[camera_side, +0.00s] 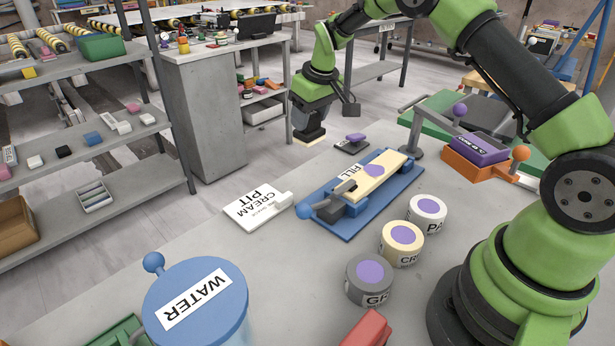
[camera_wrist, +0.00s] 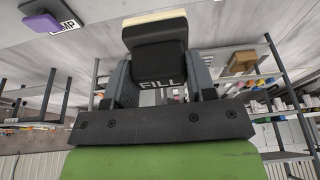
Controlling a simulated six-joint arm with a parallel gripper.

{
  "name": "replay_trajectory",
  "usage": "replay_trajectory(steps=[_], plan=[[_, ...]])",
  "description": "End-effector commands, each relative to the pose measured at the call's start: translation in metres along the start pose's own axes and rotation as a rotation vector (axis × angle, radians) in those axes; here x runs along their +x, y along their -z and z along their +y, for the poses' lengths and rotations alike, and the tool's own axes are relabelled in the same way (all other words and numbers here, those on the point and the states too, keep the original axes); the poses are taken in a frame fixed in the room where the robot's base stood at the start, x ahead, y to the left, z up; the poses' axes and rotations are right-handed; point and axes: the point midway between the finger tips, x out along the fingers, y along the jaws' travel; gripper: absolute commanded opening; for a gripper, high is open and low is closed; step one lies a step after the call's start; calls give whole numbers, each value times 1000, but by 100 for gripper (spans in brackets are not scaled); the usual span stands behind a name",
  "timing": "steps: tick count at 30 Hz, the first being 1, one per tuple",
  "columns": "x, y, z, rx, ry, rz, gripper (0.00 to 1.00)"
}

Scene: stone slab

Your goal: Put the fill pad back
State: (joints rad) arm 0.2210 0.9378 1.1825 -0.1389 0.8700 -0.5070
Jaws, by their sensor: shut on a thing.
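The fill pad is a dark block marked FILL with a cream face. In the wrist view the fill pad (camera_wrist: 158,62) sits between the fingers of my gripper (camera_wrist: 163,85). A white card marked FILL (camera_side: 348,170) lies on the slab, partly hidden by the blue clamp fixture (camera_side: 378,207). My gripper is left of and above this card. I see no pad on the card's visible part.
The fixture holds a cream strip (camera_side: 388,178) with a purple spot. A purple-handled pad (camera_side: 351,140) sits behind it. The CREAM PIT card (camera_side: 256,206), three purple-marked pots (camera_side: 401,250), the blue WATER pot (camera_side: 195,305) and an orange block (camera_side: 475,165) stand around.

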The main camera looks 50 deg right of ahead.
Motion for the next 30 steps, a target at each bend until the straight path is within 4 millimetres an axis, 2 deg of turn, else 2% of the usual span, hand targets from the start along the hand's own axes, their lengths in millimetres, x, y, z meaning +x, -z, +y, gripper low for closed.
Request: replay_trajectory(steps=[3,9,14,19,22,30], plan=[[17,1,-10,-1,1,-3,32],[53,-10,-10,0,1,-3,32],[68,-14,-10,0,1,1,32],[92,-21,-10,0,1,0,32],[99,-23,-10,1,1,2,32],[100,-23,-10,0,1,3,32]])
